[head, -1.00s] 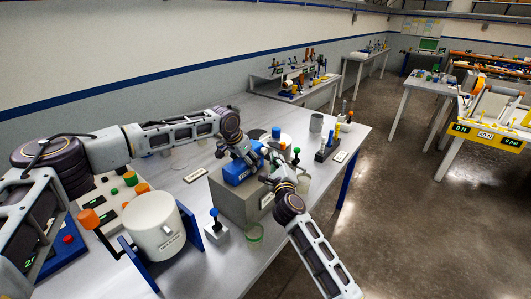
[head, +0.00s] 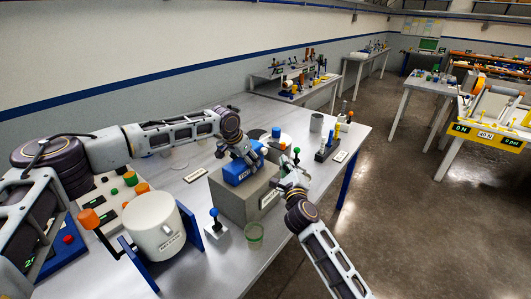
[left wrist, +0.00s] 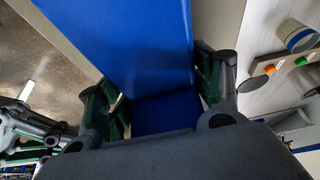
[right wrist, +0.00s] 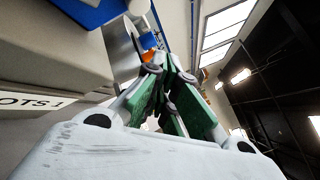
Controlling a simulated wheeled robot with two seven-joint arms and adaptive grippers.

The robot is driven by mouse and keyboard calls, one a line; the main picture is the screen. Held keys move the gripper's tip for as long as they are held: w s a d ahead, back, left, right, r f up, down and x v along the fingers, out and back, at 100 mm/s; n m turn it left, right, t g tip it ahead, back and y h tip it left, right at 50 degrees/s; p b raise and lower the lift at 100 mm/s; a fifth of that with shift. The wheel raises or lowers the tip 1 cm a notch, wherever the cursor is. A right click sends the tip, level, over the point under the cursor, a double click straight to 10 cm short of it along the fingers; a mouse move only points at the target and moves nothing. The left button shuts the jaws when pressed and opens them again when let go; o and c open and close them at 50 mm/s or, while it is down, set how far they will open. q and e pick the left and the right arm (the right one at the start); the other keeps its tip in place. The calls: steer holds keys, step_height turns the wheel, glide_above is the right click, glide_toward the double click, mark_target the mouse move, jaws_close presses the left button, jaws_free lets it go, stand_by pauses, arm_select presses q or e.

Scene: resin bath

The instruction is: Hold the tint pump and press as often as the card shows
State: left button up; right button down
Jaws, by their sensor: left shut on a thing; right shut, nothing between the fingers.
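The blue tint pump (head: 236,172) sits on top of a grey block (head: 232,203). My left gripper (head: 243,152) is shut on the pump; the left wrist view shows its fingers (left wrist: 165,98) on both sides of the blue body (left wrist: 130,45). A white card (head: 268,199) is on the grey block's right-hand face; in the right wrist view the card (right wrist: 30,103) reads "OTS-1", its start cut off. My right gripper (head: 285,176) is shut and empty, apart from the pump, beside the block's right side. Its closed fingers (right wrist: 165,72) also show in the right wrist view.
A clear cup (head: 254,240) and a blue-knobbed lever box (head: 215,227) stand in front of the block. A white drum (head: 160,228) in a blue frame stands at left. The table's front edge is close.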

arm_select(q)
steer(key=shift+s+f, duration=0.25)
steer(key=shift+f, duration=0.3)
arm_select(e)
steer(key=s+d, duration=0.4)
steer(key=d, duration=0.2)
stand_by(0.6)
steer(key=shift+w, duration=0.1)
arm_select(q)
steer(key=o, duration=1.4)
steer(key=shift+w, duration=0.2)
steer(key=shift+c, duration=0.2)
steer(key=shift+w+r, duration=0.1)
steer(key=shift+r, duration=0.05)
arm_select(e)
steer(key=shift+w+f, duration=0.15)
steer(key=shift+w, duration=0.05)
arm_select(q)
steer(key=shift+r, duration=0.2)
arm_select(e)
steer(key=shift+s, duration=0.15)
arm_select(q)
steer(key=shift+r, duration=0.1)
